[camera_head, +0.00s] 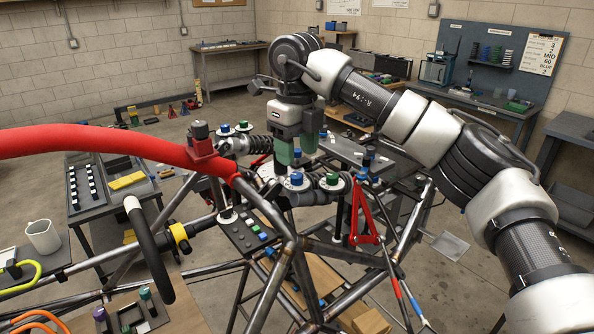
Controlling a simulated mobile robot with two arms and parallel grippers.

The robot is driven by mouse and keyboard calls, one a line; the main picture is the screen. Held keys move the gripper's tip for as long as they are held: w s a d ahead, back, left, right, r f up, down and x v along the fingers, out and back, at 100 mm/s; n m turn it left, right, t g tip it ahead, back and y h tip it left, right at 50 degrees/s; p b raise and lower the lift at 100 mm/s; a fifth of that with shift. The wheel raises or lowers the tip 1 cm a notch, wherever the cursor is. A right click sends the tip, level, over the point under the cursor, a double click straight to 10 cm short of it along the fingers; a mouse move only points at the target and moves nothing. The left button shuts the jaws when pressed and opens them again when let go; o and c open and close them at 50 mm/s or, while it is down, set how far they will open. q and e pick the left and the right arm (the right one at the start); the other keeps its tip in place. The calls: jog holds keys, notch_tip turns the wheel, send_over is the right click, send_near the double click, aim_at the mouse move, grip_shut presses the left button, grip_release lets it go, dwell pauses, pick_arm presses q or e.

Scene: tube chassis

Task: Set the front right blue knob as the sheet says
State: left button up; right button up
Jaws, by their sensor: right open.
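My right gripper (295,157) points down over the chassis with its two green fingers apart. A blue knob (296,179) on a damper's end shows just below the fingers, with a green knob (332,179) to its right. I cannot tell whether the fingers touch the knob. A further blue piece (362,172) shows to the right. The sheet (541,52) hangs on the back-right board; I make out 3, 2, MID, 60, BLUE, 2. My left gripper is not in view.
The red padded tube (90,140) crosses the left side. Bare chassis tubes (270,285) and a red bracket (364,215) surround the dampers. A button panel (249,236) sits below the gripper. A cart (88,210) with tools stands left; a bench (480,100) stands back right.

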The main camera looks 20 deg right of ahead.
aim_at(297, 175)
notch_tip(297, 175, up, 6)
jog(key=shift+f, duration=0.1)
dwell(0.5)
